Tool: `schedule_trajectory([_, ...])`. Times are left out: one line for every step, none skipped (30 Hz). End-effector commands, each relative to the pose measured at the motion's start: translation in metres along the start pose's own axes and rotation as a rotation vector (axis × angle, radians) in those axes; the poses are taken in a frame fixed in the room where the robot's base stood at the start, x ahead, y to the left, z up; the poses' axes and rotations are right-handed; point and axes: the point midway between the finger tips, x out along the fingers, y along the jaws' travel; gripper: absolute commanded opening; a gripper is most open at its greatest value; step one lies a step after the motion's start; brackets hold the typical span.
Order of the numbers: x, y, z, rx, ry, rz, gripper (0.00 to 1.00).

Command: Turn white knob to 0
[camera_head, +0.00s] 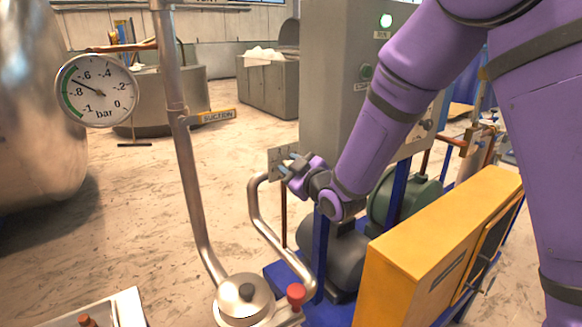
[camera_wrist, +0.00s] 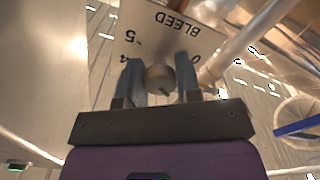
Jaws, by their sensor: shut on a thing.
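The white knob (camera_wrist: 160,79) is a small, pale round knob on a plate (camera_wrist: 128,38) marked BLEED. In the wrist view the lettering is upside down, with a 5 to the left and a 0 to the right of the knob. A small dark mark shows on the knob, but I cannot tell which number it points to. My gripper (camera_wrist: 161,82) is shut on the knob, one finger on each side. In the head view my gripper (camera_head: 288,172) is at the small plate (camera_head: 275,158), and it hides the knob.
A bar gauge (camera_head: 97,90) reads between -.8 and -.6. A bent metal pipe (camera_head: 258,215) runs close beside my gripper, down to a fitting with a red knob (camera_head: 296,294). A grey cabinet (camera_head: 335,75) stands behind, and a yellow box (camera_head: 430,250) stands at the right.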

Motion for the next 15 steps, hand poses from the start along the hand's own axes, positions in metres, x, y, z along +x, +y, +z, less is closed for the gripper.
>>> schedule_trajectory([-0.0005,-0.0012,0.0009,-0.043,-0.003,-0.003,0.08])
schedule_trajectory([-0.0006,-0.0013,0.0009,-0.072,-0.003,-0.003,0.08])
schedule_trajectory([-0.0006,-0.0013,0.0009,-0.110,-0.002,-0.003,0.08])
schedule_trajectory([-0.0006,-0.0013,0.0009,-0.138,-0.003,-0.003,0.08])
schedule_trajectory([-0.0006,-0.0011,0.0010,-0.167,-0.003,-0.003,0.08])
schedule_trajectory([-0.0006,-0.0009,0.0011,-0.205,-0.003,-0.002,0.08])
schedule_trajectory([-0.0006,-0.0009,0.0012,-0.234,-0.003,-0.002,0.08])
schedule_trajectory([-0.0006,-0.0009,0.0012,-0.263,-0.003,-0.003,0.08])
schedule_trajectory([-0.0006,-0.0011,0.0010,-0.300,-0.003,-0.003,0.08])
schedule_trajectory([-0.0006,-0.0013,0.0009,-0.329,-0.002,-0.003,0.08])
schedule_trajectory([-0.0006,-0.0015,0.0008,-0.358,-0.002,-0.003,0.08])
schedule_trajectory([-0.0006,-0.0014,0.0009,-0.396,-0.002,-0.003,0.08])
schedule_trajectory([-0.0006,-0.0013,0.0010,-0.424,-0.002,-0.003,0.08])
schedule_trajectory([-0.0006,-0.0011,0.0011,-0.453,-0.003,-0.003,0.08])
schedule_trajectory([-0.0006,-0.0009,0.0012,-0.491,-0.003,-0.003,0.08])
